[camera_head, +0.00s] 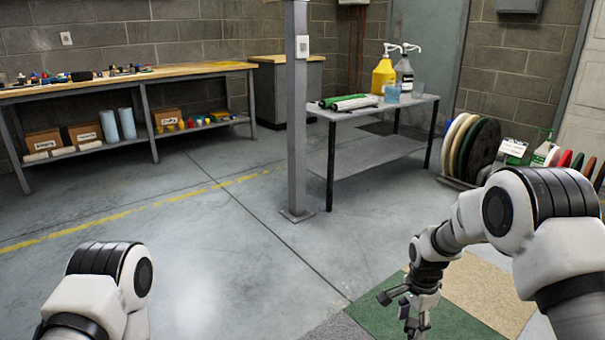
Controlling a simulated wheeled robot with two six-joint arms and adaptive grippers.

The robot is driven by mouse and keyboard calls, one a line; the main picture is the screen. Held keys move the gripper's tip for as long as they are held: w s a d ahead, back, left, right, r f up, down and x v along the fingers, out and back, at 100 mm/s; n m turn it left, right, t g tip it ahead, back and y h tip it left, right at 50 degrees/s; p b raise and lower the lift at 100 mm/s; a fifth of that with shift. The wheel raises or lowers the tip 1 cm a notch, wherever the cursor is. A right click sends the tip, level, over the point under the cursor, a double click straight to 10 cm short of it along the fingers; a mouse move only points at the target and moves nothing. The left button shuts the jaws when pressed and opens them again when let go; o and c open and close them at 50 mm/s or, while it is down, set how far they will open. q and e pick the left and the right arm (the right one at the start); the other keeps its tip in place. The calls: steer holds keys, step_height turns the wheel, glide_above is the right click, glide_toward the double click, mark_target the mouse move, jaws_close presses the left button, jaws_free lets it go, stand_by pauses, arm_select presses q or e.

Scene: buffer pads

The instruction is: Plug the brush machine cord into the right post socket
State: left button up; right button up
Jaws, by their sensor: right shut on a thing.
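The grey post (297,130) stands in the middle of the view, with a pale socket box (303,46) on its upper part. My right gripper (408,308) is low at the lower right, pointing down above the green floor pads, well away from the post. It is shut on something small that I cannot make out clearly. The brush machine and its cord cannot be made out. My left arm shows at the lower left, but its gripper is out of view.
A grey table (375,108) with yellow and grey pump bottles stands right of the post. A long workbench (130,80) runs along the left wall. Round pads (475,145) stand in a rack at right. The floor left of the post is clear.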

steer(key=s+a+r+n, duration=0.25)
steer(key=a+n, duration=0.35)
steer(key=n, duration=0.8)
steer(key=s+r+p, duration=0.4)
steer(key=r+p, duration=1.2)
steer(key=p, duration=0.1)
steer(key=s+r+p, duration=0.3)
steer(key=r+p, duration=1.3)
steer(key=p, duration=0.1)
steer(key=shift+s+d, duration=0.15)
steer(key=shift+s, duration=0.2)
steer(key=s+f, duration=0.4)
steer(key=f, duration=1.1)
steer(key=shift+p, duration=0.3)
